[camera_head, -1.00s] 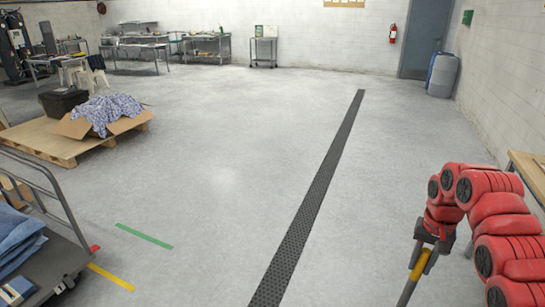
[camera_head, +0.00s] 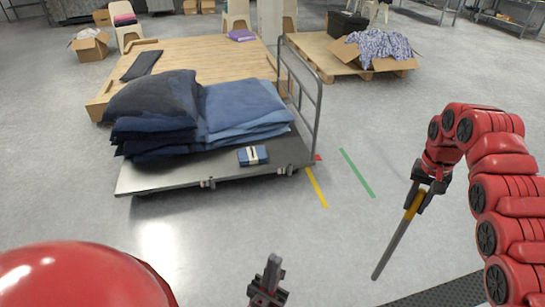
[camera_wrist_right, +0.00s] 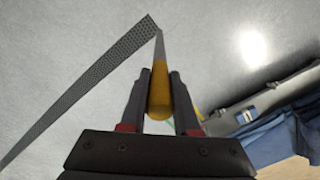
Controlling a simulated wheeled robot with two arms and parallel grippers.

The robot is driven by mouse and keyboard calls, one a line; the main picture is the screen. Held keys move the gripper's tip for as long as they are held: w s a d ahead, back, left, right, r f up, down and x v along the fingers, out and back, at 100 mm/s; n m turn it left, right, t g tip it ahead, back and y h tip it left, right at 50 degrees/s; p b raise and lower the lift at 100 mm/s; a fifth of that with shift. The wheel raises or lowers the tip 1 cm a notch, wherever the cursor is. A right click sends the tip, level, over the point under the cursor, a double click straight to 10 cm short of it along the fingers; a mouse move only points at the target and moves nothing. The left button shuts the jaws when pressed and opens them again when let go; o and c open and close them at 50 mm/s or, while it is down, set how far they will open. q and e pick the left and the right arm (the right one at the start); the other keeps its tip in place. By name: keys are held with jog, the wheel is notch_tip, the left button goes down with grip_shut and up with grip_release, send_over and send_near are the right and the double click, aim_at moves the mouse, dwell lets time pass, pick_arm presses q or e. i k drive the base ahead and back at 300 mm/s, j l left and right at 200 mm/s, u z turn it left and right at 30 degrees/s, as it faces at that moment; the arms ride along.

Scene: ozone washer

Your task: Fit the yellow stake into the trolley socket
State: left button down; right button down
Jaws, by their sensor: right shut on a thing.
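My right gripper (camera_head: 417,195) is shut on the yellow stake (camera_head: 400,233), a grey rod with a yellow grip section. The stake hangs tilted, its grey end down and to the left, clear of the trolley. In the right wrist view the yellow part (camera_wrist_right: 160,92) sits between the two fingers of the gripper (camera_wrist_right: 159,85). The trolley (camera_head: 150,182) stands to the left with a grey tube handle. Small bracket-like fittings (camera_head: 208,183) show on its near edge; I cannot tell which is the socket. My left gripper (camera_head: 268,282) is at the bottom middle, apart from everything; its jaw opening is unclear.
Folded blue cloths (camera_head: 245,105) and a small blue box (camera_head: 252,156) lie on the trolley. A wooden pallet (camera_head: 190,55) is behind it; another pallet (camera_head: 325,62) bears an open carton (camera_head: 370,62). Floor between trolley and right arm is clear, with yellow and green tape.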

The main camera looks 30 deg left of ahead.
aim_at(172, 131)
jog(key=i+j+u, duration=0.1)
jog(key=u, duration=1.05)
jog(key=i+l, duration=0.1)
jog(key=i, duration=0.45)
jog(key=i+l, duration=0.1)
jog(key=i, duration=0.45)
jog(key=i+l, duration=0.1)
jog(key=i, duration=0.4)
jog(key=i+j, duration=0.1)
jog(key=i, duration=1.55)
jog(key=i+z, duration=0.2)
jog(key=z, duration=0.2)
